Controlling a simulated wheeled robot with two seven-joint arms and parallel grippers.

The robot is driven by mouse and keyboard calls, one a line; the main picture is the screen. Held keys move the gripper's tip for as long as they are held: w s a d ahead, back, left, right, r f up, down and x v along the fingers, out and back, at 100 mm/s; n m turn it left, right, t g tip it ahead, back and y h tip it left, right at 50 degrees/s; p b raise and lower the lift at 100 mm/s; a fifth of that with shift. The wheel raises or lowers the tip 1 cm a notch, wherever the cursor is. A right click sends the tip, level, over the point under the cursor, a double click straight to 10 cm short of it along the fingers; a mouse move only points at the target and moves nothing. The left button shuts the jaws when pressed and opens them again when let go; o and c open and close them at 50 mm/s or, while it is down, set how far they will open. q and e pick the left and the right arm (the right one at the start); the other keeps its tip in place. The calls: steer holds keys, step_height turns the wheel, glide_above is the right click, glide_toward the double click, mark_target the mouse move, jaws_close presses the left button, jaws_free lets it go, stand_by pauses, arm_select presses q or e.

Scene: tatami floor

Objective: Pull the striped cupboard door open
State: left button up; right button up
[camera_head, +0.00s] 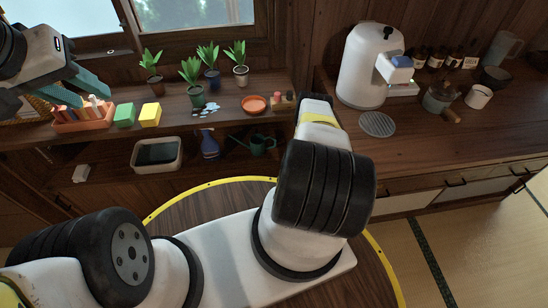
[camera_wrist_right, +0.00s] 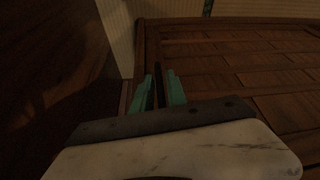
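My left gripper (camera_head: 92,99) is at the upper left of the head view, above the shelf with the plants. Its two teal fingers are apart and nothing shows between them. My right gripper (camera_wrist_right: 160,90) shows in the right wrist view, with its two teal fingers a small gap apart. A thin dark upright bar shows between or just behind them; I cannot tell whether they touch it. A pale, finely striped panel (camera_wrist_right: 116,32) stands beyond the fingers to the left; I cannot tell whether it is the striped cupboard door. My right gripper's fingertips are hidden in the head view.
The shelf top (camera_head: 180,105) carries potted plants, a green block (camera_head: 125,115), a yellow block (camera_head: 150,115) and an orange tray (camera_head: 82,118). A coffee machine (camera_head: 362,70) stands on the right counter. A basin (camera_head: 158,155) sits on the lower shelf. Tatami floor is clear at right.

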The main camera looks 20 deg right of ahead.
steer(key=shift+w+f, duration=0.15)
steer(key=shift+f, duration=0.2)
steer(key=shift+c, duration=0.5)
jaws_close()
stand_by(0.8)
